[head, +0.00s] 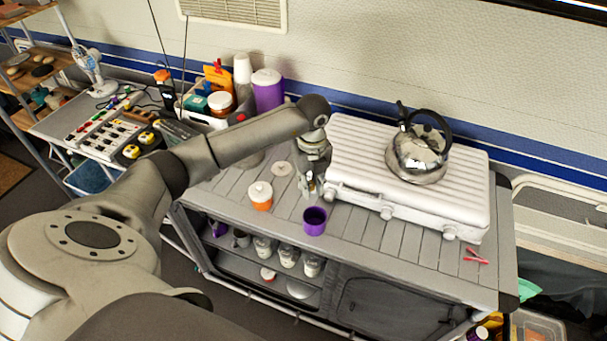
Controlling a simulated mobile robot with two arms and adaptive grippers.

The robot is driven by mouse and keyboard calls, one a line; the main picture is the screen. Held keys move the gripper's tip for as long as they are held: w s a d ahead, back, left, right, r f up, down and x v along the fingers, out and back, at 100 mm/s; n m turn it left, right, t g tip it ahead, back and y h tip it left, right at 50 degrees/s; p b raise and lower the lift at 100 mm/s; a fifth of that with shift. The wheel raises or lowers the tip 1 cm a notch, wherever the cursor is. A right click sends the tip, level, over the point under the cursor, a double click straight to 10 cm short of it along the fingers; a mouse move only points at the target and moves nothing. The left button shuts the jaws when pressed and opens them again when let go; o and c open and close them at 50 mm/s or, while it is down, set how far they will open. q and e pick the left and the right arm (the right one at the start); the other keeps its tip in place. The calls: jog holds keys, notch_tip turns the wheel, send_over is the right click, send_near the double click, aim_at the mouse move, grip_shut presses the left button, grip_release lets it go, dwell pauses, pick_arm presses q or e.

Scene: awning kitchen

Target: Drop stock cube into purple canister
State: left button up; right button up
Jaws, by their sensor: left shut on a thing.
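A small open purple canister (315,222) stands upright near the front edge of the grey slatted counter, with no lid on it and a dark inside. My left gripper (311,190) points down just behind and above it, near the left end of the white stove. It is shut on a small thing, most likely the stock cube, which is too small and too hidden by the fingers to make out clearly. A larger purple canister (268,92) with a white lid stands at the back. My right gripper is out of view.
An orange jar (260,197) with a white lid and a loose pale lid (282,168) lie left of the gripper. The white stove (370,215) with a metal kettle (417,158) fills the right. Red pieces (476,257) lie at the front right. The front strip is mostly clear.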

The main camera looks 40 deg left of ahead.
pick_arm(q)
jog(key=shift+d+f+b, duration=0.2)
jog(key=shift+f+b, duration=0.4)
jog(key=shift+f, duration=0.15)
notch_tip(320, 180, down, 5)
jog(key=b, duration=0.3)
jog(key=shift+r, duration=0.2)
jog(key=o, duration=0.8)
